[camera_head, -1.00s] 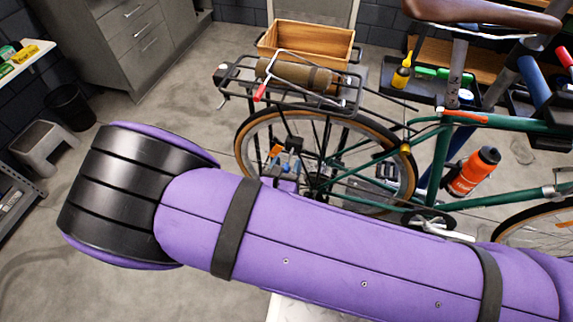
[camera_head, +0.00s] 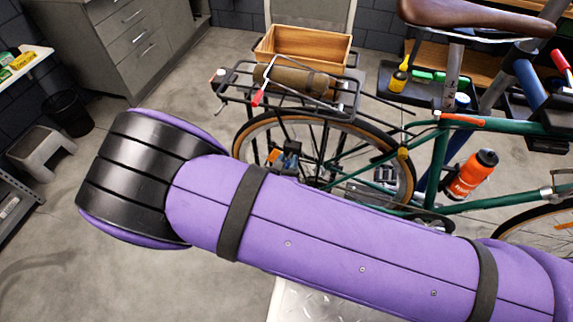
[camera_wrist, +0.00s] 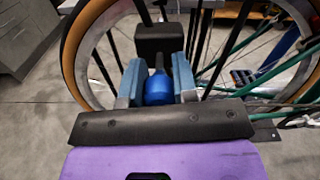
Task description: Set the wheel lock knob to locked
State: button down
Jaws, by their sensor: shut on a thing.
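The wheel lock knob is a rounded blue knob (camera_wrist: 158,92) with a dark stem or lever pointing away from me in the wrist view. My gripper (camera_wrist: 158,78) has one grey-blue finger on each side of the knob and is shut on it. A black block (camera_wrist: 160,38) sits just beyond the knob, beside the rear wheel. In the head view my gripper (camera_head: 286,158) is small and partly hidden by my purple arm, next to the rear wheel (camera_head: 243,128). I cannot read any locked or unlocked marking.
The green bike frame (camera_head: 436,160) stands to the right. A rear rack (camera_head: 232,92) with a rolled bag (camera_head: 290,76) is above the wheel. An orange bottle (camera_head: 468,176) sits on the frame. A grey stool (camera_head: 42,148) and open floor are at the left.

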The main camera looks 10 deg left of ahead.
jog(key=c, duration=0.9)
grip_release()
jog(key=shift+s, duration=0.1)
jog(key=s, duration=1)
jog(key=shift+s+a, duration=0.3)
jog(key=shift+a, duration=0.1)
